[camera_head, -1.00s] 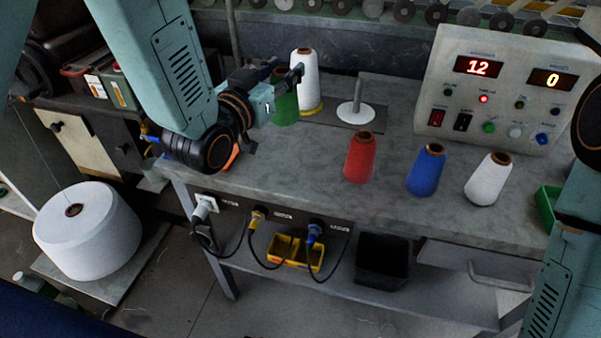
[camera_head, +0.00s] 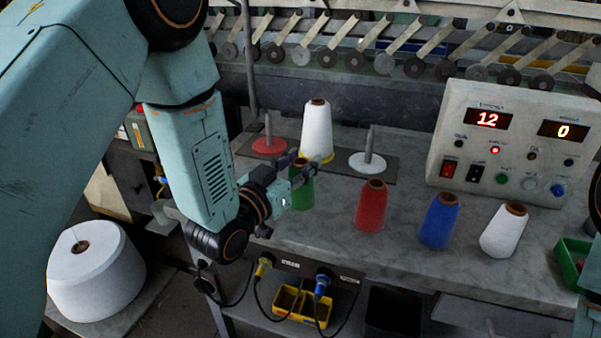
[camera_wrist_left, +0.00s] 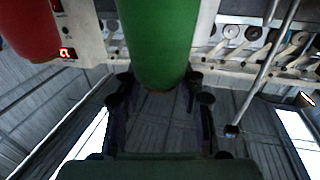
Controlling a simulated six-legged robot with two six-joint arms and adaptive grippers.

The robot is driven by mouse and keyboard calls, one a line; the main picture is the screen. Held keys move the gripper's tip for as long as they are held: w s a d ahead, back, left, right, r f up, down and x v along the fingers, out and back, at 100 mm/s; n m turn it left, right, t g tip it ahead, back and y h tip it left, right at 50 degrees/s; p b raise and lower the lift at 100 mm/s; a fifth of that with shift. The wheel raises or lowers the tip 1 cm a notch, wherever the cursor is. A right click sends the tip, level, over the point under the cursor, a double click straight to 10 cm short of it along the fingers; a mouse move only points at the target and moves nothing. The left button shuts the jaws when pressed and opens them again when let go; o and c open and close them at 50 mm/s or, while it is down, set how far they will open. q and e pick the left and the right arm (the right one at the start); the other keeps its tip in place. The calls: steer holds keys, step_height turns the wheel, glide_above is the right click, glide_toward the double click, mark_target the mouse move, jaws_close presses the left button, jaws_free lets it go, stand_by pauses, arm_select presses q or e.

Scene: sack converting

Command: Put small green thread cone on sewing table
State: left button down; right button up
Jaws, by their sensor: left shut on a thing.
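The small green thread cone (camera_head: 302,187) is at the left end of the row of cones on the grey sewing table (camera_head: 332,208). My left gripper (camera_head: 292,172) is shut on it from the left, around its upper part. In the left wrist view the green cone (camera_wrist_left: 158,45) sits between the fingers (camera_wrist_left: 160,95). The cone looks upright, with its lower end at or just above the table top; I cannot tell if it touches. My right gripper is not in view.
Red (camera_head: 371,207), blue (camera_head: 439,221) and white (camera_head: 504,230) cones stand to the right. Behind are a tall white cone (camera_head: 317,125), an empty red spindle disc (camera_head: 269,145) and an empty white one (camera_head: 367,163). A control box (camera_head: 510,145) stands at the right.

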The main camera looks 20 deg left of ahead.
arm_select(q)
steer(key=shift+d+f, duration=0.1)
steer(key=shift+f, duration=0.55)
steer(key=shift+a+f, duration=0.1)
steer(key=shift+a, duration=0.15)
steer(key=shift+d+f, duration=0.1)
steer(key=shift+d, duration=0.05)
steer(key=c, duration=1.1)
jaws_free()
steer(key=shift+c, duration=0.2)
steer(key=o, duration=0.3)
steer(key=shift+o, duration=0.2)
